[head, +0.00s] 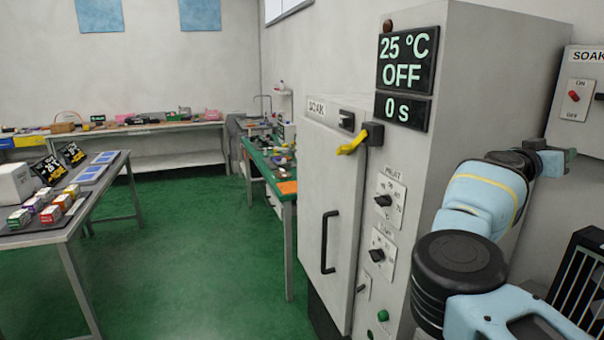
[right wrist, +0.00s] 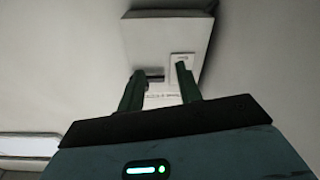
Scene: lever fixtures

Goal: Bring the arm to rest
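My right arm, light blue with black joints, reaches up from the lower right in the head view. A pale box (right wrist: 165,45) with a small plate shows beyond the fingertips. The red lever (head: 573,96) on the switch box points at ON or between marks; I cannot tell exactly. My left gripper is not in view.
A tall grey oven cabinet (head: 470,90) stands left of my right arm, its display reading 25 °C, OFF, 0 s. Its door (head: 328,215) looks shut, with a yellow latch handle (head: 351,144). A black rack (head: 582,270) is at the lower right. Green floor (head: 190,270) is open on the left.

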